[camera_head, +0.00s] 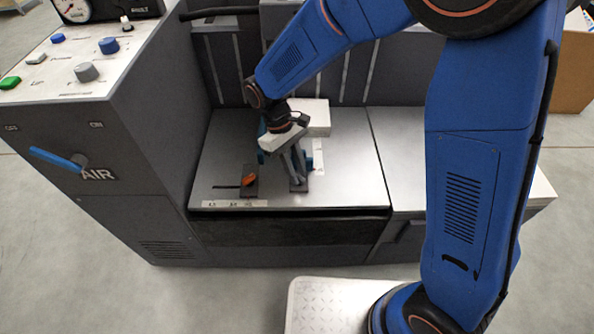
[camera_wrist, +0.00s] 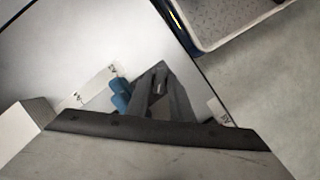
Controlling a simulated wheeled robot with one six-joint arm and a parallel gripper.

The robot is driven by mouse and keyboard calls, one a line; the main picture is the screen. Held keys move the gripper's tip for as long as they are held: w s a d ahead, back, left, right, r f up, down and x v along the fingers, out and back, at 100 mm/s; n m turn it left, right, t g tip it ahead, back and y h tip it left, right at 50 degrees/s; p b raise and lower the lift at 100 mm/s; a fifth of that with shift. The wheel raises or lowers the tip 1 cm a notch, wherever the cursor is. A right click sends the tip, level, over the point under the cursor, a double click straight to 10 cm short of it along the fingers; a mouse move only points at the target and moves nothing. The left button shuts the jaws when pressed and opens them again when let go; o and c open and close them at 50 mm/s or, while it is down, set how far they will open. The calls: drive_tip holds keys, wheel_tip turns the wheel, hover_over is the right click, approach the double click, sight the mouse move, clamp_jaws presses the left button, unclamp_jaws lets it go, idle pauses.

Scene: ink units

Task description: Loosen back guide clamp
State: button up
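My gripper (camera_head: 297,180) points down at the metal top of the machine, its fingers low over a dark part on the plate. In the wrist view the fingers (camera_wrist: 160,75) come close together at the tips; whether they hold anything is unclear. A blue knob-like part (camera_head: 308,162) shows just right of the fingers, and a blue part (camera_wrist: 120,95) lies beside them in the wrist view. An orange lever or knob (camera_head: 249,180) sits on a dark block, left of the gripper. Which part is the back guide clamp is not clear, as my gripper covers much of this area.
A white block (camera_head: 316,117) stands behind the gripper on the metal plate (camera_head: 350,180). The control panel (camera_head: 75,65) with coloured knobs rises at left, with a blue AIR lever (camera_head: 55,157) on its front. The plate's right side is clear.

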drive_tip(key=shift+r, duration=0.1)
drive_tip(key=v, duration=1.7)
drive_tip(key=shift+w+d+r, duration=0.1)
drive_tip(key=s+d+r+m+t+y, duration=0.15)
drive_tip(key=d+r, duration=0.25)
drive_tip(key=d, duration=0.7)
drive_tip(key=s+d+r+m+t+y, duration=0.1)
drive_tip(key=s+d+r+m+y, duration=0.15)
drive_tip(key=d, duration=0.85)
drive_tip(key=s+d+f+m+t, duration=0.2)
drive_tip(key=s+d+m+t, duration=0.3)
drive_tip(key=s+d, duration=0.8)
drive_tip(key=d+m, duration=0.1)
drive_tip(key=d, duration=0.2)
drive_tip(key=shift+s+f, duration=0.2)
drive_tip(key=shift+f, duration=0.05)
